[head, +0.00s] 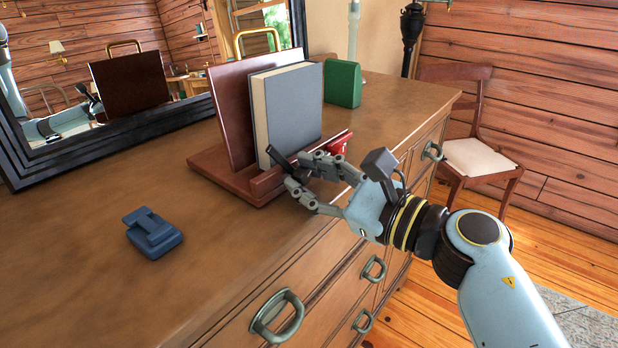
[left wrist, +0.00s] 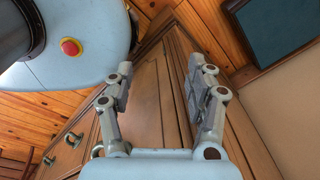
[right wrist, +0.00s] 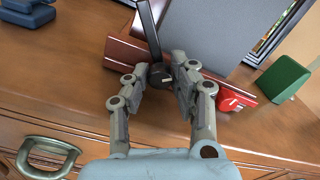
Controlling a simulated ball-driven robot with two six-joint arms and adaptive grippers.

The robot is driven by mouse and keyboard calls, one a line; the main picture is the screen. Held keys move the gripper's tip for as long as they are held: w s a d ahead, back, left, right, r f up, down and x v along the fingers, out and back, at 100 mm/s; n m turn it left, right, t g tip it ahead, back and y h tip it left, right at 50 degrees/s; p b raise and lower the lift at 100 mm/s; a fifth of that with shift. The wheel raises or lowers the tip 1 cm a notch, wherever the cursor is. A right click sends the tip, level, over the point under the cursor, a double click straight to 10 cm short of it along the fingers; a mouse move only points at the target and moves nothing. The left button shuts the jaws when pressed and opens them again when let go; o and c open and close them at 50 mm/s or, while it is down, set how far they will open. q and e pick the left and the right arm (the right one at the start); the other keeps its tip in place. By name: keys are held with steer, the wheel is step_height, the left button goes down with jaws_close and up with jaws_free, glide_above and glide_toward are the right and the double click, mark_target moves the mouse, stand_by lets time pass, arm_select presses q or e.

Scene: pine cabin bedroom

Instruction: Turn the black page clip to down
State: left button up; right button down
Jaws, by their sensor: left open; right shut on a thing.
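The black page clip (head: 280,158) is on the front ledge of a reddish-brown book stand (head: 230,110) that holds a grey book (head: 292,110). In the right wrist view the black clip (right wrist: 150,30) has its arm pointing up, leaning slightly left, in front of the book's lower edge. My right gripper (head: 295,172) is shut on the clip's base end; the fingertips hide part of it. A red page clip (right wrist: 235,97) sits at the ledge's other end, right of my fingers. My left gripper (left wrist: 160,68) is open and empty, away from the stand, beside the dresser front.
The stand is on a wooden dresser (head: 90,270) with metal drawer handles (head: 277,315). A blue object (head: 153,233) lies left of the stand, and a green block (head: 342,83) stands behind it on the right. A mirror (head: 100,150) is behind. The dresser's front left is clear.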

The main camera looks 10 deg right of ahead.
steer(key=c, duration=1.1)
jaws_free()
steer(key=v, duration=1.2)
